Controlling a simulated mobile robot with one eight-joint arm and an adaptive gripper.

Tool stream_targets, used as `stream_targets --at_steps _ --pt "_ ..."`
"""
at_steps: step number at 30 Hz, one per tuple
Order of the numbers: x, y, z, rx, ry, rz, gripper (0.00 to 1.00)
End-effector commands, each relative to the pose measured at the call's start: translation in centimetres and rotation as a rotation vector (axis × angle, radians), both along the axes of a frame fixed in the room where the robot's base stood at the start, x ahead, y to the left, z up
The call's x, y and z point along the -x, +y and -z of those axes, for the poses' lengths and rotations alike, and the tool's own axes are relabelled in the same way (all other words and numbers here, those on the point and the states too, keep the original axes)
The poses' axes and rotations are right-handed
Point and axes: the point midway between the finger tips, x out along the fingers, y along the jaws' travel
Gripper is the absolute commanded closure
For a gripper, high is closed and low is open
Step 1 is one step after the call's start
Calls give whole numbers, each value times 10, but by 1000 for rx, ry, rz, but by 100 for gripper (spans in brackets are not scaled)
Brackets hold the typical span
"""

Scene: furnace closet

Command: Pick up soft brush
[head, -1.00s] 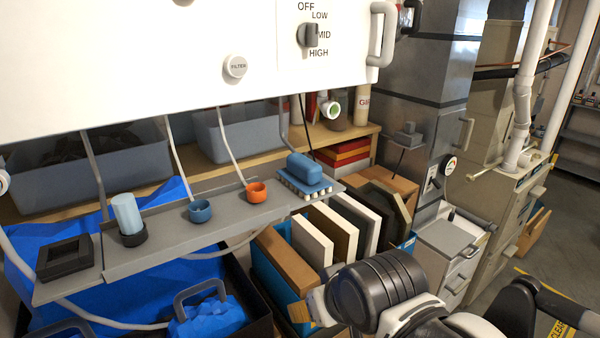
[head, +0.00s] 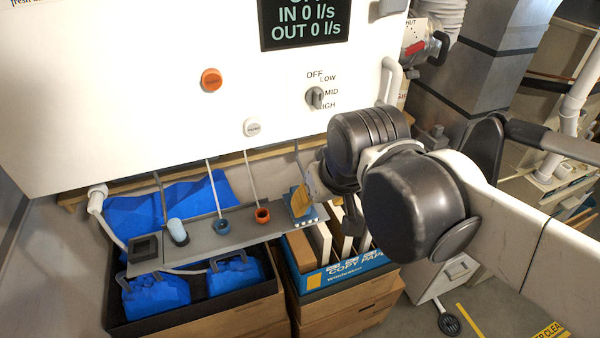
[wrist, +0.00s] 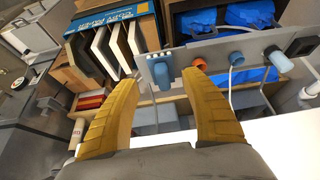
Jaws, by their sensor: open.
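The soft brush, a blue handle over a pale-bristled base, sits at the right end of the grey shelf (head: 240,235). In the head view its blue base (head: 308,222) shows, while my gripper (head: 302,199) hides most of the handle. In the wrist view the blue handle (wrist: 162,76) appears between the yellow fingertips of my gripper (wrist: 160,78), with clear gaps on both sides. My gripper is open and empty. I cannot tell how far the brush lies beyond the fingertips.
An orange cup (head: 262,214), a blue cup (head: 222,226), a light-blue cylinder (head: 177,231) and a black tray (head: 144,248) share the shelf. The white cabinet (head: 150,90) overhangs it. A copy paper box (head: 350,277) holding boards stands below right.

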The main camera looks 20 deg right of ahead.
Motion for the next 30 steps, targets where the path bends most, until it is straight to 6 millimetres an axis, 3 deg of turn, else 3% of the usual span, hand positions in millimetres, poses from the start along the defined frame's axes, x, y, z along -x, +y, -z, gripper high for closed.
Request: stream_targets --at_steps 1,3,9,13,19,30 --pt "-14 0 -25 0 45 0 46" --pt "-30 1 -28 0 118 0 46" --pt "-75 2 -22 0 322 0 46" --pt "-95 2 -15 0 414 0 46" --pt "-106 2 -5 1 471 0 46" --pt "-106 2 45 1 471 0 46"
